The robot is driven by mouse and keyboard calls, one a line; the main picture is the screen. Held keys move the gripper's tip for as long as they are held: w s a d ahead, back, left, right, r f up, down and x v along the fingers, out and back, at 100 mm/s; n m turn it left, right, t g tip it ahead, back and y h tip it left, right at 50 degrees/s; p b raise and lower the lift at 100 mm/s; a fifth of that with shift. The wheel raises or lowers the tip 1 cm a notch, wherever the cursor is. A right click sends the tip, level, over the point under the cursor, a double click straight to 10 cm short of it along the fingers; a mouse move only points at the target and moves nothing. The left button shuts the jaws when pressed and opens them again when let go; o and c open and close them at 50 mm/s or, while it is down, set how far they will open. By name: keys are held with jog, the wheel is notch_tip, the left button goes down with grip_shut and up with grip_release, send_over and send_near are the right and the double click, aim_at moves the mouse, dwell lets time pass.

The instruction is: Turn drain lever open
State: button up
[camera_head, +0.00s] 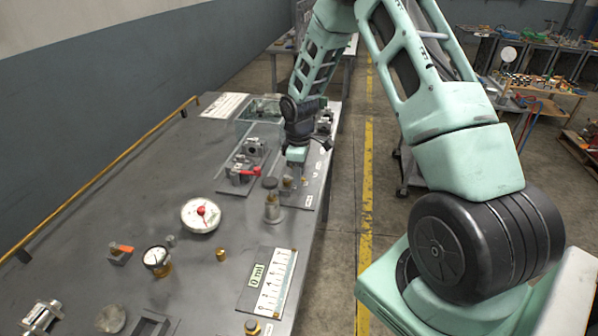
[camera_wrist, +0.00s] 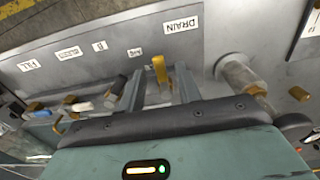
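The drain lever, a yellow handle (camera_wrist: 160,70), stands up from the grey panel (camera_wrist: 110,60) beside the white DRAIN label (camera_wrist: 181,21) in the wrist view. My gripper (camera_wrist: 158,82) is open, with one grey finger on each side of the lever and a gap showing to both. The lever's lower part is partly hidden by the gripper body. In the head view my gripper (camera_head: 292,180) points down over the right edge of the bench; the drain lever cannot be made out clearly there.
A metal post (camera_wrist: 240,78) with a brass end stands right of the fingers; other valve handles (camera_wrist: 72,102) lie to the left. In the head view, a red-handled valve (camera_head: 250,171) and a cylindrical metal post (camera_head: 272,205) stand close to my gripper. A dial gauge (camera_head: 201,215) sits nearer.

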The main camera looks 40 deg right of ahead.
notch_tip(320, 180, up, 17)
jog(key=b, duration=0.2)
jog(key=shift+r, duration=0.2)
dwell(0.5)
jog(key=s+a+r, duration=0.1)
jog(key=s+a, duration=0.4)
jog(key=a, duration=0.6)
jog(key=s+a+r, duration=0.1)
jog(key=s+a, duration=0.3)
jog(key=a, duration=0.7)
jog(key=s+a+f, duration=0.1)
jog(key=s+a, duration=0.3)
jog(key=s, duration=0.6)
jog(key=s+a+f, duration=0.1)
jog(key=s+a, duration=0.4)
jog(key=s, duration=0.5)
jog(key=shift+s+y, duration=0.3)
jog(key=shift+s, duration=0.05)
